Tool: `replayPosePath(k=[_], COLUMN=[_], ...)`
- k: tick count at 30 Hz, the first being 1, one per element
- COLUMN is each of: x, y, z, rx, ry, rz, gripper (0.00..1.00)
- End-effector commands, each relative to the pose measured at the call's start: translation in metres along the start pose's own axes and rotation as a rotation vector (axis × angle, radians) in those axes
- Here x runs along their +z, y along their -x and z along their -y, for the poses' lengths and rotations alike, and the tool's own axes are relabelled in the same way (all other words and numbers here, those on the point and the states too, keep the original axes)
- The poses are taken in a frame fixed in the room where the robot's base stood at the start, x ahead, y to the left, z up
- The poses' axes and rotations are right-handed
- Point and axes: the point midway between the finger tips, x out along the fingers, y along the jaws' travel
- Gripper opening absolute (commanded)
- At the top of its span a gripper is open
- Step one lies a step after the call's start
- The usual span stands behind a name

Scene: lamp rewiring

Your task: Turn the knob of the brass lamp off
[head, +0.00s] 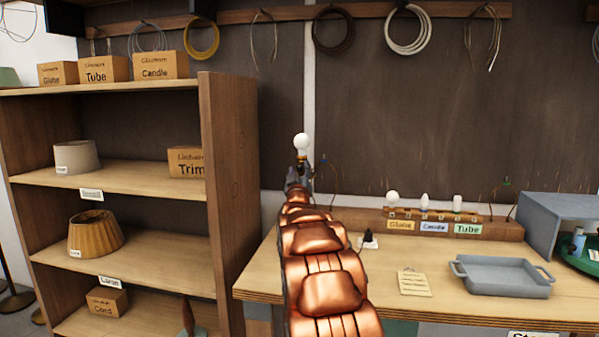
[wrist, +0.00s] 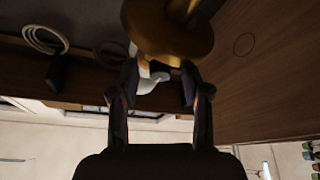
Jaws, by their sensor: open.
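The brass lamp shows in the head view as a white round bulb (head: 302,142) on a small brass socket (head: 302,157), just beyond the end of my arm. My arm hides most of the lamp below it. In the wrist view a wide round brass part (wrist: 165,38) with a stem fills the top centre. A white part (wrist: 148,78) shows just below it. My gripper (wrist: 158,80) is open, with one finger on each side of the white part and the tips close to the brass. I cannot tell whether they touch. The knob cannot be made out.
The wooden workbench (head: 390,262) holds a grey tray (head: 503,277), a note card (head: 414,283) and a bulb rack (head: 450,222) to the right of my arm. A shelf unit (head: 228,200) stands close on the left. Cable coils hang on the back wall.

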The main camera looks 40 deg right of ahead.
Motion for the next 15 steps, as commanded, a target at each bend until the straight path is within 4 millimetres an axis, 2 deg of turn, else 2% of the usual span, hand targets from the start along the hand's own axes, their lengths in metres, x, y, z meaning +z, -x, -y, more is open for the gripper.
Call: replayPosePath(k=[5,15], x=[-0.001,0.0], y=[0.011,0.047], z=[0.0,0.0], rx=[-0.001,-0.001], ry=[0.0,0.0], rz=[0.001,0.001], gripper=[0.47,0.47])
